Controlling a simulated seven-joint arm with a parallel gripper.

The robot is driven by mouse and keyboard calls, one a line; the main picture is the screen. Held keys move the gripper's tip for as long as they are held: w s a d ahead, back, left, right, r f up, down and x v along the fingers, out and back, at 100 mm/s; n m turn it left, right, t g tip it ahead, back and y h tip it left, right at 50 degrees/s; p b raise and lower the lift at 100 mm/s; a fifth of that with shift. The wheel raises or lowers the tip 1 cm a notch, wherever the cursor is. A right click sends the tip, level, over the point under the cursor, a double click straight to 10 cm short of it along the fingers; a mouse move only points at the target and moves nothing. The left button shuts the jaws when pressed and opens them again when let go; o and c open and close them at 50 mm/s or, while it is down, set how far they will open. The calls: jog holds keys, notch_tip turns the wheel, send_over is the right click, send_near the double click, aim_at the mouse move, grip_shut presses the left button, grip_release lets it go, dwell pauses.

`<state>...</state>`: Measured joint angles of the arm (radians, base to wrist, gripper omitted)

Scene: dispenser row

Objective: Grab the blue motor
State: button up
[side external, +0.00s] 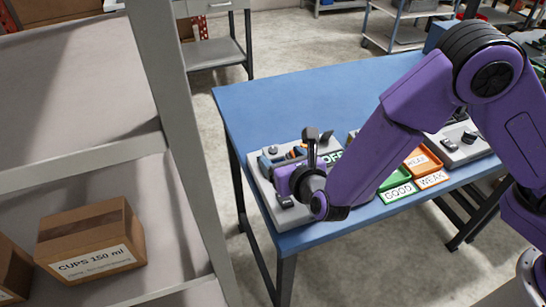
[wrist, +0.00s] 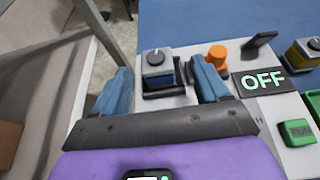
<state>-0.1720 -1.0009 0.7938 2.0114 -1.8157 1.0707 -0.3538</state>
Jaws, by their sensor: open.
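The blue motor (wrist: 158,62) is a small block with a pale grey top, a black dial and a blue side. It sits in a dark holder on the light grey dispenser panel in the wrist view. My gripper (wrist: 160,78) is open, with one blue finger to the left of the motor and the other to its right. Gaps show between fingers and motor, and I cannot tell how far down the fingers reach.
An orange knob (wrist: 217,55) stands close to the right finger, by a dark lever (wrist: 261,38) and an OFF sign (wrist: 263,80). A green RUN button (wrist: 297,131) and a yellow-sided unit (wrist: 302,54) lie further right. GOOD (side external: 397,192) and WEAK (side external: 432,180) trays sit on the blue table.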

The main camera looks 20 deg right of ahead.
aim_at(274, 152)
jog(key=shift+a+x, duration=0.15)
jog(key=shift+x, duration=1.15)
jog(key=shift+a+x, duration=0.1)
jog(key=shift+x, duration=1.2)
jog(key=c, duration=1.3)
jog(key=shift+r, duration=0.15)
